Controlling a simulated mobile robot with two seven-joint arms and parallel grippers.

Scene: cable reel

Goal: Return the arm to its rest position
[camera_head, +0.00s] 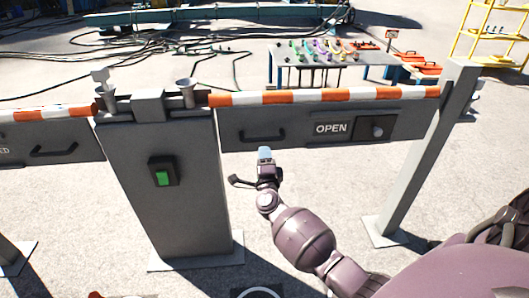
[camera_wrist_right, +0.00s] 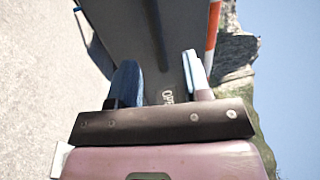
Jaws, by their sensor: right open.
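My right gripper (camera_head: 265,160) is in the middle of the head view, in front of the lower edge of a grey barrier panel (camera_head: 290,117) with an "OPEN" sign. In the right wrist view my right gripper (camera_wrist_right: 162,80) has its two fingertips apart, with nothing between them. The grey panel (camera_wrist_right: 170,30) fills the space beyond the fingers there, with part of the "OPEN" lettering visible. I cannot tell from these views whether the fingers touch the panel. My left gripper is not in view.
A grey post (camera_head: 195,205) with a green switch (camera_head: 162,178) stands left of my right arm. Another post (camera_head: 415,165) stands to the right. An orange-and-white bar (camera_head: 330,95) tops the panel. Behind are a table (camera_head: 290,62) with coloured items and cables on the ground.

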